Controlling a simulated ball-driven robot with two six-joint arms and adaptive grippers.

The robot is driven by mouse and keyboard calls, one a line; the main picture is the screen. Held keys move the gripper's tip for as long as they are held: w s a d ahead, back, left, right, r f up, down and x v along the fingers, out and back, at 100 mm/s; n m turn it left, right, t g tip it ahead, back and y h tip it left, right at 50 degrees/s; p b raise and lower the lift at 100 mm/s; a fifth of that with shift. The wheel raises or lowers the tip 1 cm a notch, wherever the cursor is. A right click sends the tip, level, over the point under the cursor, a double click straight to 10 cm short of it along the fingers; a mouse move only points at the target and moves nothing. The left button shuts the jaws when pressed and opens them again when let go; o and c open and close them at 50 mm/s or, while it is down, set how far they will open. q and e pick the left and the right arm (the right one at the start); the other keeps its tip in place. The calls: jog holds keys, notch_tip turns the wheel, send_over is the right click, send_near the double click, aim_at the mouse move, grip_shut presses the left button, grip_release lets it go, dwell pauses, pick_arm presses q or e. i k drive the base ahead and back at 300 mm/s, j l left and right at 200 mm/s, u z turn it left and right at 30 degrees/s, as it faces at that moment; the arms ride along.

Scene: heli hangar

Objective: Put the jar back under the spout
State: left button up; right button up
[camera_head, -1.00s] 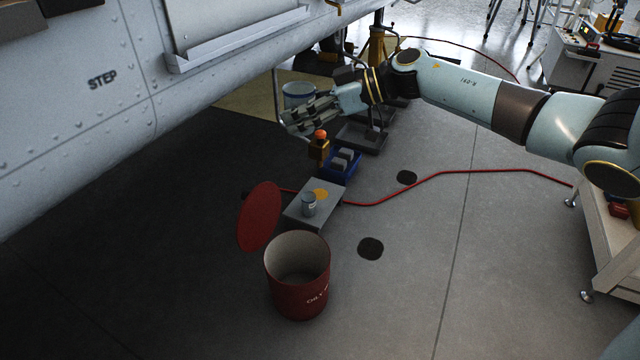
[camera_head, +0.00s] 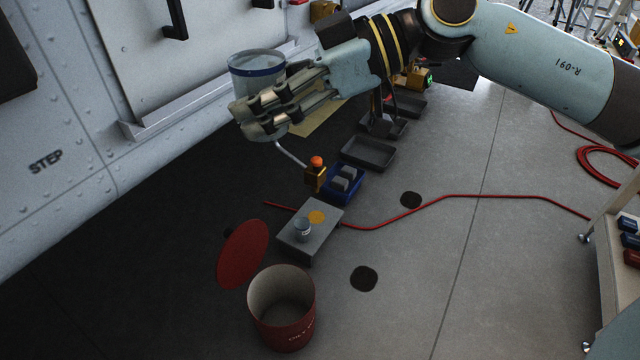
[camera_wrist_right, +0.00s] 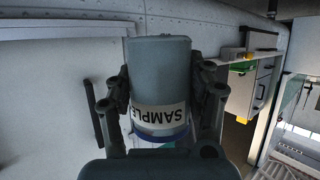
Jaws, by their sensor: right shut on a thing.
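The jar (camera_head: 257,65) is a pale, see-through vessel with a blue rim, up beside the aircraft's side in the head view. My right gripper (camera_head: 262,112) is shut around it, and its fingers cover the jar's middle. In the right wrist view the jar (camera_wrist_right: 160,75) sits between both fingers, with a "SAMPLE" label upside down in the picture and the blue rim at the bottom. A thin bent pipe (camera_head: 290,155) shows below the jar, by a brass block (camera_head: 315,178) with an orange knob. I cannot tell whether this pipe is the spout. My left gripper is out of view.
A blue tray (camera_head: 345,185) and dark trays (camera_head: 368,153) line the floor. A red hose (camera_head: 455,202) crosses the clear floor at right.

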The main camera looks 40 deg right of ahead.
aim_at(316, 217)
jog(key=l+u, duration=0.5)
jog(key=l, duration=2.55)
